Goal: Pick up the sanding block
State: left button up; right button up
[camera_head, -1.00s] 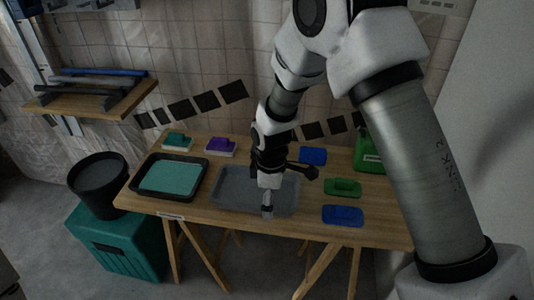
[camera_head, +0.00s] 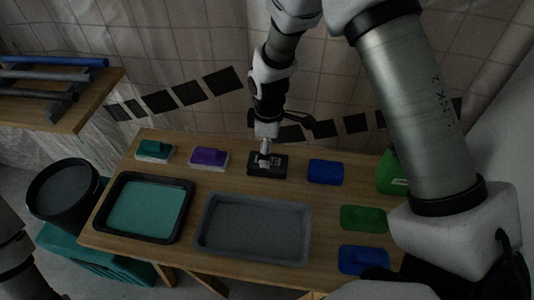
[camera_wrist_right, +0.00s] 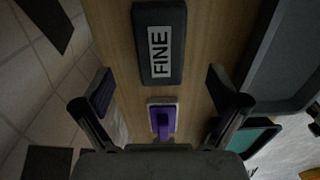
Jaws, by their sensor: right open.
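The sanding block is a dark grey block (camera_head: 277,168) with a white label reading "FINE". It lies flat on the wooden table near the back edge. In the right wrist view, the block (camera_wrist_right: 160,60) sits ahead of the fingers, label facing up. My right gripper (camera_head: 264,154) points down over the block and hides part of it in the head view. In the wrist view, the right gripper (camera_wrist_right: 160,90) has its fingers spread wide with nothing between them, and the block is beyond the tips. My left gripper is out of view.
A purple-handled tool (camera_head: 209,159) and a teal-handled one (camera_head: 154,151) stand left of the block; a blue block (camera_head: 325,172) is right. A grey tray (camera_head: 205,239) and a black tray (camera_head: 97,224) lie in front. A green block (camera_head: 363,218) and another blue one (camera_head: 363,260) sit at right.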

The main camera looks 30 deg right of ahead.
jog(key=f, duration=0.6)
jog(key=shift+s+d, duration=0.15)
jog(key=shift+d, duration=0.2)
jog(key=shift+s+a+r, duration=0.1)
jog(key=shift+r, duration=0.1)
jog(key=c, duration=1.4)
notch_tip(320, 180, up, 10)
jog(key=shift+f, duration=0.1)
